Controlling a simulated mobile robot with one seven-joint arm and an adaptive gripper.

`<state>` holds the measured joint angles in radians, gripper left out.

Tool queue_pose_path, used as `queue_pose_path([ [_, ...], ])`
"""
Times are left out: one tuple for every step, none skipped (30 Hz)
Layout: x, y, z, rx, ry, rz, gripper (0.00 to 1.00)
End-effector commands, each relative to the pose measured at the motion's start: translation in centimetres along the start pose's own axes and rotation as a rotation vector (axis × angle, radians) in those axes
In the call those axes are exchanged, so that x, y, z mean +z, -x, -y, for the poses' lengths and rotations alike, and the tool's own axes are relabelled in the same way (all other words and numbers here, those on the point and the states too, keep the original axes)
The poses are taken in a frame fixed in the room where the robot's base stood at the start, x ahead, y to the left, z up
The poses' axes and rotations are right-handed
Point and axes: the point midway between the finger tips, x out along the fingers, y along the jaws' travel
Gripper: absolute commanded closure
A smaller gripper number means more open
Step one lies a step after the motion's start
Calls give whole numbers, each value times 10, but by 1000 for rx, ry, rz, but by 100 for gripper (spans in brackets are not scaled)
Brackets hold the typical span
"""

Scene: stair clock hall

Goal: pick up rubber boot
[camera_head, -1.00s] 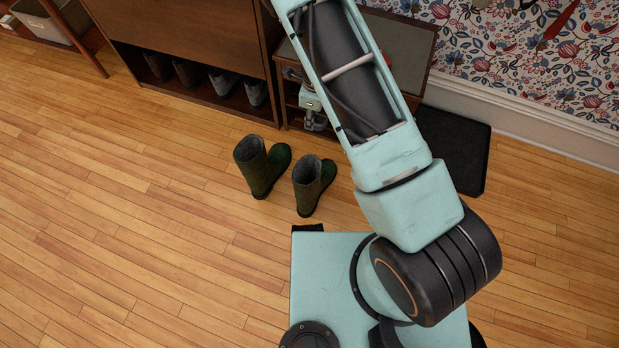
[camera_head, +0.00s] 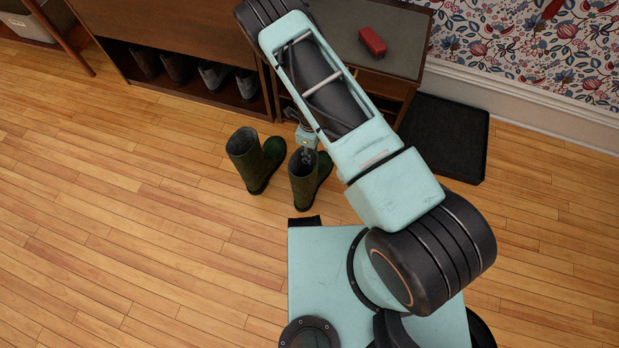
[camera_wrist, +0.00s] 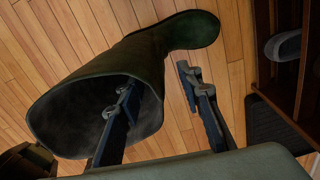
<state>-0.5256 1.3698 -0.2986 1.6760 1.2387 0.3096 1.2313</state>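Two dark green rubber boots stand upright on the wood floor in the head view: a left one (camera_head: 246,160) and a right one (camera_head: 302,184). My gripper (camera_head: 307,154) is at the top of the right boot, partly hidden by my arm. In the wrist view that boot (camera_wrist: 95,78) fills the left half, its grey-lined opening facing the camera. My gripper (camera_wrist: 157,88) is open there. One finger reaches into the boot's opening and the other is outside, with the boot's wall between them. The other boot (camera_wrist: 25,162) shows only at the lower left corner.
A brown cabinet (camera_head: 185,25) with several shoes on its low shelf stands behind the boots. A side table (camera_head: 405,50) with a red object (camera_head: 372,41) on it stands beside it. A black tray (camera_head: 445,138) lies by the wall. The floor at left is clear.

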Motion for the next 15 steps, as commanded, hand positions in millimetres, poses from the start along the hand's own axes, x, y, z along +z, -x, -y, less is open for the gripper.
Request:
queue_pose_path([
  [0, -11, 0, 1, 1, -2, 67],
  [-1, -16, 0, 1, 2, -2, 67],
  [0, -23, 0, 2, 3, -2, 67],
  [0, -28, 0, 2, 3, -2, 67],
  [0, -32, 0, 2, 2, -2, 67],
  [0, -37, 0, 2, 3, -1, 67],
  [0, -40, 0, 2, 3, -1, 67],
  [0, -41, 0, 2, 3, -1, 67],
  [0, -42, 0, 1, 3, -1, 67],
  [1, -42, 0, 1, 3, 0, 67],
  [1, -42, 1, 1, 3, 0, 67],
  [1, -41, 1, 1, 2, 0, 67],
  [1, -41, 1, 1, 2, 0, 67],
  [1, -41, 0, 1, 2, 0, 67],
  [1, -41, 0, 1, 2, 0, 69],
])
